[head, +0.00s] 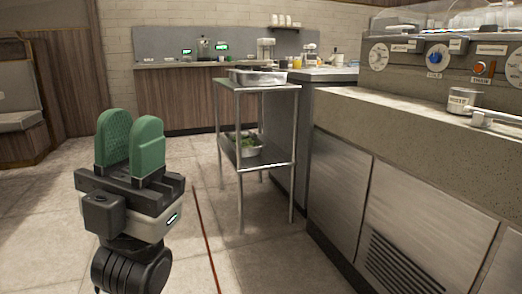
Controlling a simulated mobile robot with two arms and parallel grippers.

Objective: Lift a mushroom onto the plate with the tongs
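My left gripper (130,142) stands upright at the left of the head view. Its two green finger pads are apart with nothing between them. It is well away from the counters and the cart. My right gripper does not show. I cannot make out a mushroom, a plate or tongs in this view.
A steel cart (258,160) stands ahead, with a metal pan (258,77) on top and a pan with greens (246,146) on its lower shelf. A long counter (420,130) with a steel pot (462,101) runs along the right.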

